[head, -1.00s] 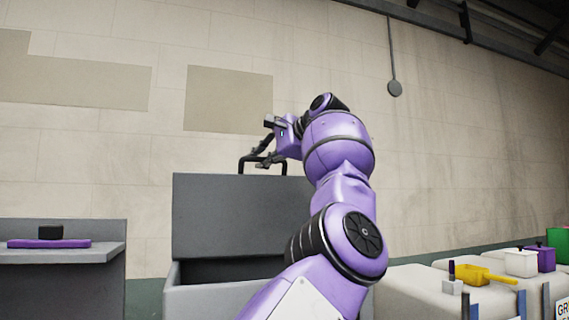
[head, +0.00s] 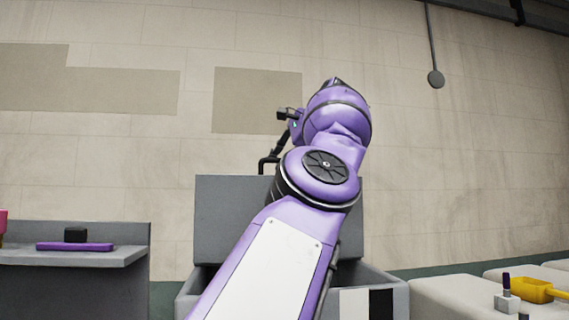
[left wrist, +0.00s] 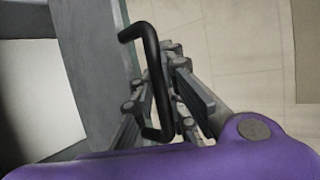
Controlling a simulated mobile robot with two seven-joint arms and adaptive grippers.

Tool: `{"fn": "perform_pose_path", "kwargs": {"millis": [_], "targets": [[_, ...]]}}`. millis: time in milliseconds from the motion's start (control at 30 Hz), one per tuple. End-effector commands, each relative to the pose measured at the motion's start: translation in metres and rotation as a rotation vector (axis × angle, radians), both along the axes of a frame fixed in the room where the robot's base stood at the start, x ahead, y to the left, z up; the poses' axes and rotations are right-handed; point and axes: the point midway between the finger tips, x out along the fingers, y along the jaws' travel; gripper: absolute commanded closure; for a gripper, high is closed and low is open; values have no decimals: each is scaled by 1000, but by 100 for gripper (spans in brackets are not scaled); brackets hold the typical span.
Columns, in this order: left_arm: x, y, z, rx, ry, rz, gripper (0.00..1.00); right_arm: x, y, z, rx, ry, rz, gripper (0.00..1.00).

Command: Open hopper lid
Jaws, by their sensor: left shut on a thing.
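The hopper lid (head: 225,220) is a flat grey panel standing raised, roughly upright, at the back of the grey hopper (head: 392,284). A dark gap shows below the lid. The black lid handle (head: 264,165) sticks up at the lid's top edge; in the left wrist view the bent handle (left wrist: 153,62) runs between my fingers. My left gripper (head: 275,152) is shut on the handle; its fingers (left wrist: 165,95) show in the left wrist view. My purple left arm covers much of the lid and the opening. My right gripper is out of view.
A grey bench (head: 125,256) at left carries a purple bar (head: 75,247) and a black block (head: 75,235). At right, pale blocks (head: 455,295) carry a yellow scoop (head: 534,290) and a small purple-topped item (head: 506,288). A wall (head: 130,150) stands behind.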

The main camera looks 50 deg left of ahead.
Motion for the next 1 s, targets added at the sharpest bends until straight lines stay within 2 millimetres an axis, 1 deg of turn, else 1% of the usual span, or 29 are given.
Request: {"fn": "perform_pose_path", "kwargs": {"millis": [33,200,233,367,400,633,733,867,1000], "targets": [[-2,-1,6,8,-8,-1,100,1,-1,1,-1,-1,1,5],[-2,-1,6,8,-9,0,100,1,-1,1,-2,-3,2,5],[-2,-1,6,8,-9,0,88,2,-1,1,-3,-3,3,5],[-2,0,5,7,-7,1,70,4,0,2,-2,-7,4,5],[-2,0,5,6,-7,1,69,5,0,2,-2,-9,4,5],[-1,0,2,3,-3,1,69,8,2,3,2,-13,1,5],[-1,-3,3,2,-4,0,69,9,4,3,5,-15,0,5],[-2,-17,13,4,-5,-1,69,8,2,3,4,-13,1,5],[-4,-38,26,5,-5,-2,69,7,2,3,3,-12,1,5]]}}
